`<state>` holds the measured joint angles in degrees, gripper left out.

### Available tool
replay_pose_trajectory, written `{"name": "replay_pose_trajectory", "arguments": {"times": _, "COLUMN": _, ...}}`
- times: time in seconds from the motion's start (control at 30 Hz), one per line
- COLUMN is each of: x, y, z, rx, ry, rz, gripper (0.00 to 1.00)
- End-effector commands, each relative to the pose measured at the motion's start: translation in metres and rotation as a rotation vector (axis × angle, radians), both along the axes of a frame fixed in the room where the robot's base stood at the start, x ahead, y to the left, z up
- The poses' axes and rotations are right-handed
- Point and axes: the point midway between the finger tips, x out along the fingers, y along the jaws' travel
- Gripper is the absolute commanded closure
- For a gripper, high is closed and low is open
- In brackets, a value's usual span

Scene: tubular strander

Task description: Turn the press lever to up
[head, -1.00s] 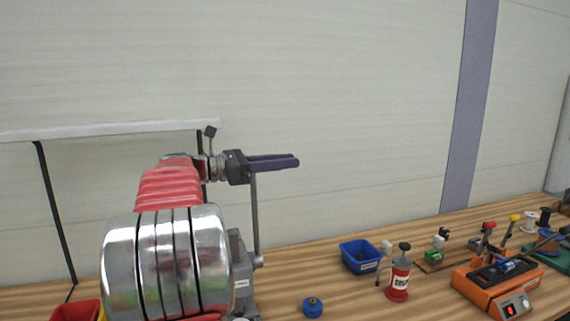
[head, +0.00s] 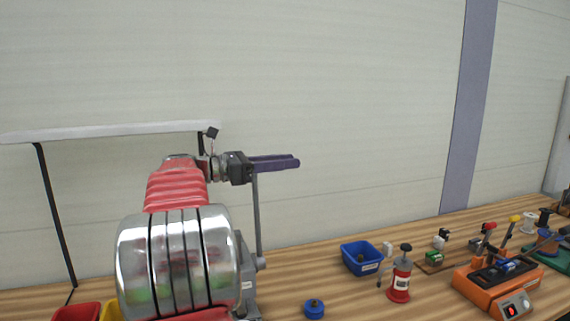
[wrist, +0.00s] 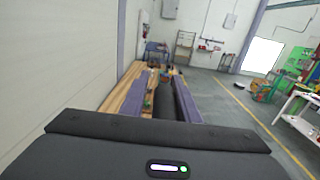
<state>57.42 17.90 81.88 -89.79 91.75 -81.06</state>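The press lever (head: 257,215) is a grey bar standing almost upright from a pivot on the grey press body (head: 246,285), behind my silver and red arm. Its top end is at my gripper (head: 277,163), whose two purple fingers point right, level, in the head view. In the wrist view my gripper (wrist: 165,98) has its purple fingers close on either side of a dark round grip (wrist: 165,103), which appears to be the lever's handle. My arm hides much of the press in the head view.
A blue bin (head: 361,257), a red pump bottle (head: 400,280) and a blue round part (head: 314,308) stand on the wooden bench right of the press. An orange device (head: 495,285) is farther right. A white rail (head: 100,132) runs behind my arm.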

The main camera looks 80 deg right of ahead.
Motion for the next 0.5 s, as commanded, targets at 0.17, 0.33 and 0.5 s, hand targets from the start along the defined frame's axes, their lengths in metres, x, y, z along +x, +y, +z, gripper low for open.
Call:
{"name": "replay_pose_trajectory", "arguments": {"times": 0.17, "x": 0.0017, "y": 0.0012, "z": -0.0011, "rx": 0.003, "ry": -0.001, "rz": 0.001, "gripper": 0.61}}
{"name": "replay_pose_trajectory", "arguments": {"times": 0.33, "x": 0.0017, "y": 0.0022, "z": -0.0008, "rx": 0.002, "ry": -0.001, "rz": 0.0, "gripper": 0.61}}
{"name": "replay_pose_trajectory", "arguments": {"times": 0.5, "x": 0.0058, "y": 0.0046, "z": -0.0007, "rx": 0.002, "ry": -0.001, "rz": -0.001, "gripper": 0.61}}
